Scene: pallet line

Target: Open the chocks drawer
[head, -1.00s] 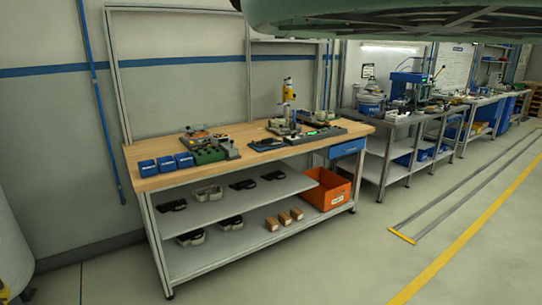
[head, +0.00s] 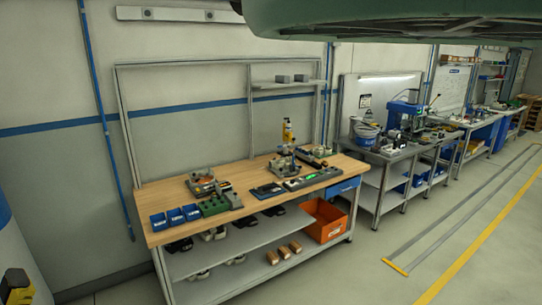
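A blue drawer (head: 343,189) hangs under the right end of the wooden-topped workbench (head: 240,183). Its front looks closed, flush beneath the bench top. Any lettering on it is too small to read, so I cannot tell whether it is the chocks drawer. My gripper is not in the head view.
Small blue bins (head: 175,218), tools and fixtures stand on the bench top. An orange crate (head: 328,221) sits on the lower shelf, below the drawer. A grey metal bench (head: 381,150) stands further right. The floor in front (head: 400,225) is open, with a yellow line.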

